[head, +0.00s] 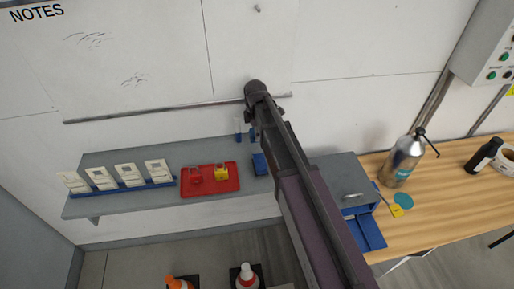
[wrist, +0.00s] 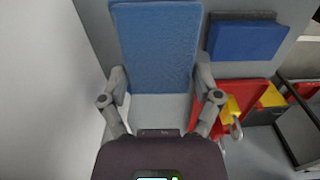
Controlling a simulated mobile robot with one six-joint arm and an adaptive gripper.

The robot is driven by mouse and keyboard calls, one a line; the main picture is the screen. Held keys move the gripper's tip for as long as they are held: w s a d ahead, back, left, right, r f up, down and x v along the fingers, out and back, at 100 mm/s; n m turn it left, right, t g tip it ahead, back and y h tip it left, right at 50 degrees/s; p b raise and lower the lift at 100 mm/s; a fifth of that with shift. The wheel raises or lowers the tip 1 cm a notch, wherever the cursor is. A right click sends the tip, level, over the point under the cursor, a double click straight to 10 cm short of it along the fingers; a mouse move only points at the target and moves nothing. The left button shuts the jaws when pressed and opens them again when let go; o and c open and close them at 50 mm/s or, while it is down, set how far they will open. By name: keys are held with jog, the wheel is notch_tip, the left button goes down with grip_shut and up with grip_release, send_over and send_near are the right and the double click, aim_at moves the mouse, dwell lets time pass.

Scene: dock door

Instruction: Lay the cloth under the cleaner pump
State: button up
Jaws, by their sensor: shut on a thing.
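A flat blue cloth (wrist: 155,45) fills the space between the fingertips of my gripper (wrist: 161,74) in the wrist view. My gripper is shut on it, with one finger at each side edge. The cloth's near end lies between the fingers, and grey surface shows beneath. In the head view my arm hides most of the gripper and cloth, near the wall above the shelf. A silver bottle with a dark pump top and teal label (head: 402,163), apparently the cleaner pump, stands upright on the wooden bench at right, far from my gripper.
The grey shelf (head: 115,206) carries a row of cards, a red tray (head: 210,187) with a red and a yellow padlock, and a blue block (head: 260,164). A grey box (head: 335,172) stands left of the bottle. A teal disc (head: 403,199) and yellow tag lie before it.

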aim_at(256, 148)
jog(key=shift+f+b, duration=0.7)
jog(key=shift+f, duration=0.4)
jog(key=shift+f+b, duration=1.9)
jog(key=shift+f, duration=0.1)
jog(key=o, duration=0.8)
notch_tip(256, 148, up, 12)
jog(key=p, duration=1.2)
jog(key=shift+r, duration=0.2)
